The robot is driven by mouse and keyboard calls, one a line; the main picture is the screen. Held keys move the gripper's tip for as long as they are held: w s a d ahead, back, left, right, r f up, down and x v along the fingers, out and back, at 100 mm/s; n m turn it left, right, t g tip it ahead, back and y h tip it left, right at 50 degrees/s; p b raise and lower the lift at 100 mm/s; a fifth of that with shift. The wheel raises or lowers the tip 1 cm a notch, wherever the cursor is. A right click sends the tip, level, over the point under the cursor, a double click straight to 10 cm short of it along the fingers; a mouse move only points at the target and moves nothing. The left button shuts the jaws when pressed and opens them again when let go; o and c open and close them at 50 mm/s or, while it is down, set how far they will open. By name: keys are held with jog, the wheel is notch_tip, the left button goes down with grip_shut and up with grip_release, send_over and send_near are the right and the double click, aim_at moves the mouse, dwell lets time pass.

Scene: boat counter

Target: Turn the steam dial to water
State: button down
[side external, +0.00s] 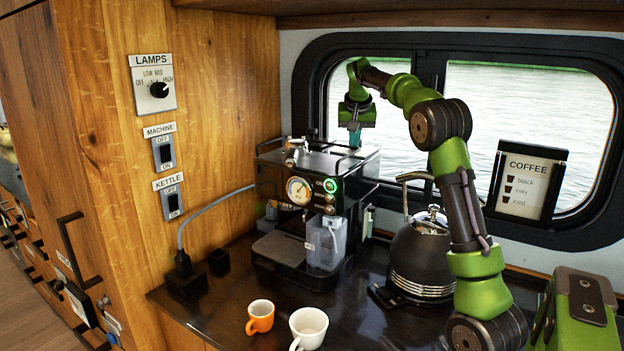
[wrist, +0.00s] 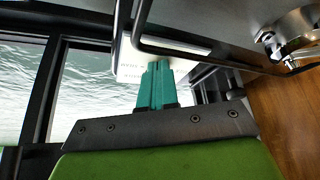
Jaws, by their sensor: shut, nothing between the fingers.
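My gripper (side external: 355,138) points down at the machine's rear top. Its teal fingers (wrist: 157,75) are shut and empty, over a pale plate (wrist: 125,62) with small unreadable lettering. I cannot tell whether they touch it.
A black kettle (side external: 423,255) stands right of the machine, under my arm. An orange cup (side external: 260,317) and a white cup (side external: 308,327) stand in front. A metal rail (wrist: 190,55) edges the machine top beside my fingers. The window (side external: 480,120) is close behind.

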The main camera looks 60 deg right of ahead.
jog(key=shift+w, duration=0.3)
jog(key=shift+a, duration=0.1)
dwell(0.3)
jog(key=shift+s+a+r, duration=0.1)
jog(key=shift+a, duration=0.25)
jog(key=shift+r, duration=2.9)
jog(key=shift+s+d+f, duration=0.3)
jog(key=shift+s+f, duration=0.05)
jog(key=shift+f, duration=0.65)
jog(key=shift+s+d+f, duration=0.3)
jog(key=shift+f, duration=0.7)
jog(key=shift+s+d+f, duration=0.3)
jog(key=shift+s+f, duration=0.05)
jog(key=shift+f, duration=0.65)
